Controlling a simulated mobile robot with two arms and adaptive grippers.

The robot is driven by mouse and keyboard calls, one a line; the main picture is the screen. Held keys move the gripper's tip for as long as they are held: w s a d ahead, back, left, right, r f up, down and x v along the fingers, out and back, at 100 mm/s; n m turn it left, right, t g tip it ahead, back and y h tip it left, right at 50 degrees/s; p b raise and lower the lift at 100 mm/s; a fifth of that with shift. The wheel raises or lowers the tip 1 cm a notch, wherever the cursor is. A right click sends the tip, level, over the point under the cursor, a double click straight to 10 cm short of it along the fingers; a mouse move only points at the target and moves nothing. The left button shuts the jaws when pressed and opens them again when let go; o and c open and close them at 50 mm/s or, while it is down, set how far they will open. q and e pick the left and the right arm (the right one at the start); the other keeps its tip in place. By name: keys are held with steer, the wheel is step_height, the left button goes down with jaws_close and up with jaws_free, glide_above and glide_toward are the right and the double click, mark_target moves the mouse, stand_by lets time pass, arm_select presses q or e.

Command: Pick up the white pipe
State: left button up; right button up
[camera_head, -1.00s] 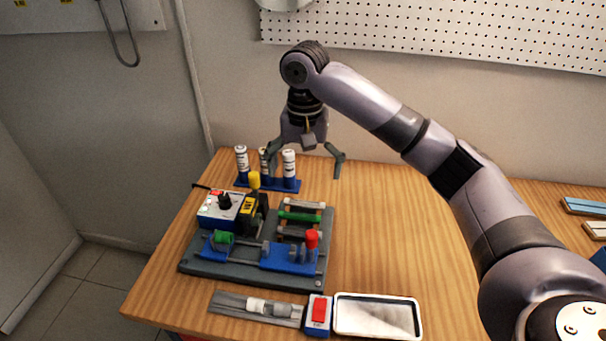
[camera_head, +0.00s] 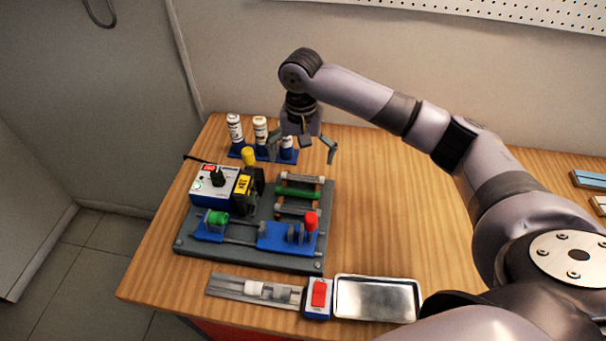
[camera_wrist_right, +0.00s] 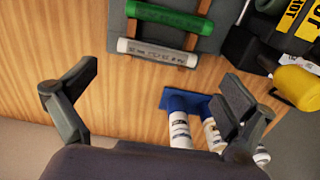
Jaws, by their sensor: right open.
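The white pipe (camera_head: 300,179) lies across a wooden rack (camera_head: 319,189) on the grey board, at the rack's far end. In the right wrist view the white pipe (camera_wrist_right: 158,52) lies beside a green pipe (camera_wrist_right: 170,16), with printed marks on its side. My right gripper (camera_head: 302,150) is open and empty, pointing down behind the rack near the bottle stand. My left gripper is not in view.
Several white bottles (camera_head: 260,131) stand in a blue holder (camera_head: 247,155) close to my right gripper. A yellow-capped black tool (camera_head: 250,185) and a blue-white box (camera_head: 213,183) stand left of the rack. A metal tray (camera_head: 376,299) lies in front.

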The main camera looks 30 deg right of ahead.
mark_target(303, 176)
steer(key=shift+f, duration=0.55)
steer(key=shift+f+p, duration=0.3)
steer(key=shift+f, duration=0.05)
step_height(303, 176, down, 4)
steer(key=shift+s+d+r+p, duration=0.1)
steer(key=shift+s+r+p, duration=0.05)
steer(key=shift+p, duration=0.45)
steer(key=shift+f, duration=0.4)
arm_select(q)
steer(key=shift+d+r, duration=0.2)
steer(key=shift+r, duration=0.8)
arm_select(e)
steer(key=c, duration=0.6)
